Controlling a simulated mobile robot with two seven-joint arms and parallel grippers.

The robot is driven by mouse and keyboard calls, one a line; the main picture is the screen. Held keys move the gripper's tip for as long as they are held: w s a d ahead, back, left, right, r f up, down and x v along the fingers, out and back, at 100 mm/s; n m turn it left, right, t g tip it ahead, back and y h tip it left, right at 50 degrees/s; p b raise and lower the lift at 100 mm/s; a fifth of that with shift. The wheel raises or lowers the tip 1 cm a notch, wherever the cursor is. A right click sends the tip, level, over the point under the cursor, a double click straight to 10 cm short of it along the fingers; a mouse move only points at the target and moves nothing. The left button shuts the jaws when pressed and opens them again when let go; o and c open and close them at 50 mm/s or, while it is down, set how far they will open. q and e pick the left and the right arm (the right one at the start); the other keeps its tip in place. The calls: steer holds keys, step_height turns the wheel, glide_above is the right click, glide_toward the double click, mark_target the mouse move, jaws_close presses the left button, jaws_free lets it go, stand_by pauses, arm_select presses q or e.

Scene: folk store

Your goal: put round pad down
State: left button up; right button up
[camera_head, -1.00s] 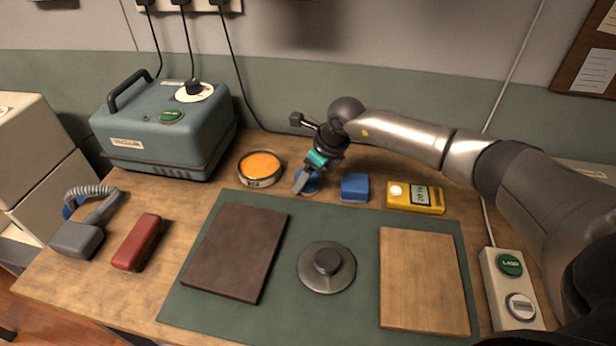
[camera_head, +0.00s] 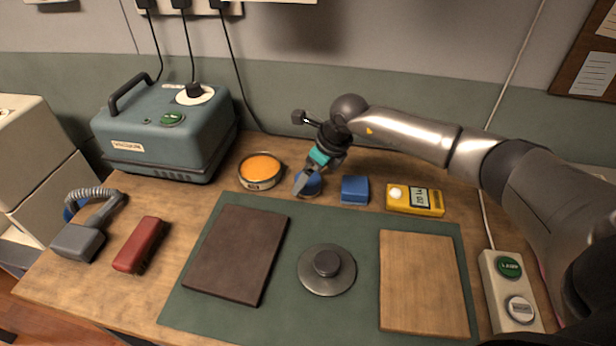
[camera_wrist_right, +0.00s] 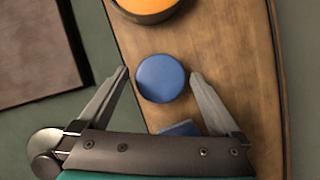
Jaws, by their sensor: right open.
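The round pad is a blue disc (camera_wrist_right: 161,78) lying on the wooden table top, between the orange tin and the square blue block. In the head view the round pad (camera_head: 312,186) is partly hidden by my right gripper (camera_head: 301,186). In the right wrist view my right gripper (camera_wrist_right: 159,76) is open, with one finger on each side of the pad and a visible gap to each. My left gripper is not in view.
An orange-filled tin (camera_head: 261,170) stands left of the pad, and a blue block (camera_head: 355,188) right of it. A yellow meter (camera_head: 415,199) lies farther right. The green mat (camera_head: 300,225) in front holds a dark board, a metal disc and a wooden board.

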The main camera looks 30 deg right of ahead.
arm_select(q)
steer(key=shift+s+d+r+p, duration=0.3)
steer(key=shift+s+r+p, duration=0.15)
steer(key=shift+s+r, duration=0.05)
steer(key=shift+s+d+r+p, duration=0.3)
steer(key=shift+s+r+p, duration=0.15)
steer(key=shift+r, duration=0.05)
arm_select(e)
steer(key=v, duration=1)
steer(key=shift+r, duration=0.3)
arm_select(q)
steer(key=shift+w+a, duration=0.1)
arm_select(e)
steer(key=shift+s+d, duration=0.1)
